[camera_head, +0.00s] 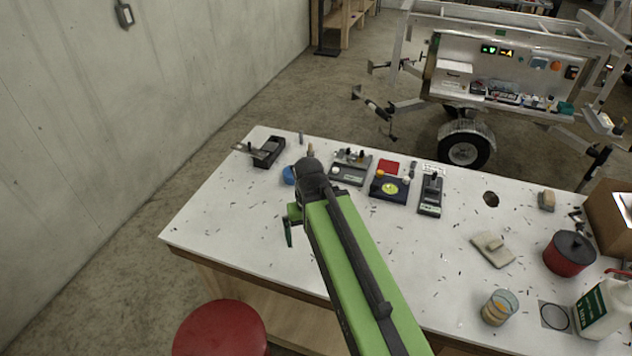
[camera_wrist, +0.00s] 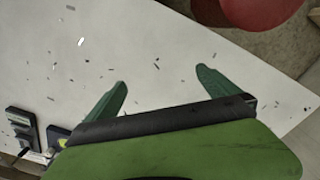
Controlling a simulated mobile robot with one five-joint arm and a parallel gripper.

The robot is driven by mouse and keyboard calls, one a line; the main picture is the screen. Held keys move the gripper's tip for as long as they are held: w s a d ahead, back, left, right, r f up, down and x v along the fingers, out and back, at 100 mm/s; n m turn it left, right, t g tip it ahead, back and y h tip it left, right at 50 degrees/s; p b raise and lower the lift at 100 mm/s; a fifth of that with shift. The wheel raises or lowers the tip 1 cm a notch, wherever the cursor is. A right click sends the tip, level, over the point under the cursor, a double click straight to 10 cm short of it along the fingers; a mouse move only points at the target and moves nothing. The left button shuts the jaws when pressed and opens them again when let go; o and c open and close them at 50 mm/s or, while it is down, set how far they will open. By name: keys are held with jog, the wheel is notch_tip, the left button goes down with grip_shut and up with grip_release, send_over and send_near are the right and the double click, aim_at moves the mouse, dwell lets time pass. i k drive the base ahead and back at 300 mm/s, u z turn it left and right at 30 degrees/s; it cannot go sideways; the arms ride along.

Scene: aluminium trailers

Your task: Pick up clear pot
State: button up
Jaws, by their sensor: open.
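A small see-through pot (camera_head: 499,307) with yellowish contents stands near the front edge of the white table (camera_head: 240,235), right of my arm in the head view. My gripper (camera_head: 289,230) is above the left part of the table, well to the left of the pot. In the wrist view my gripper (camera_wrist: 162,77) shows two green fingers spread apart with nothing between them. The pot is not in the wrist view.
A red pot with a black lid (camera_head: 568,256) and a white bottle (camera_head: 604,308) stand near the see-through pot. A beige block (camera_head: 492,249) lies behind it. Several devices (camera_head: 390,187) line the table's back. A red stool (camera_head: 220,330) stands in front.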

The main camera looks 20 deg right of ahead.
aim_at(503, 303)
jog(key=z, duration=2.05)
